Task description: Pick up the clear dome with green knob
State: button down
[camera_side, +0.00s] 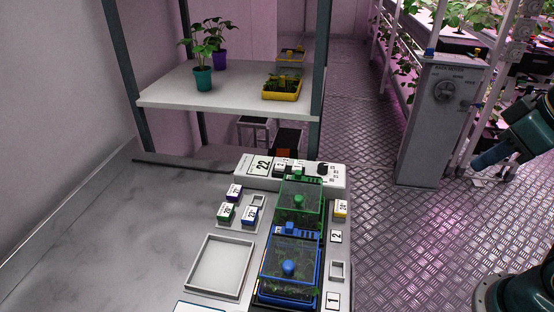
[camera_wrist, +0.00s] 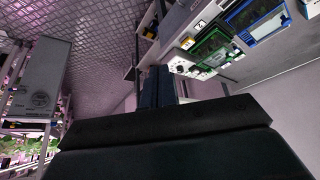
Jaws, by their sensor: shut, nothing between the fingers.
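The clear dome with green knob (camera_side: 299,201) sits over a green-framed tray in the side view, on the panel behind the blue one. In the wrist view the green-framed unit (camera_wrist: 212,47) is small and tilted at the upper right, and its knob is hard to make out. My gripper (camera_wrist: 158,70) shows in the wrist view with its dark fingers together and nothing between them. It is well apart from the dome. In the side view my arm is at the far right, over the floor side, away from the panel.
A second clear dome with a blue knob (camera_side: 288,267) stands directly in front of the green one. An empty white tray (camera_side: 220,266) and small numbered blocks (camera_side: 249,215) lie to the left. A shelf (camera_side: 160,97) with potted plants stands behind. A grey control post (camera_side: 436,120) stands right of the panel.

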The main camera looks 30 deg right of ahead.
grip_release()
dwell(0.6)
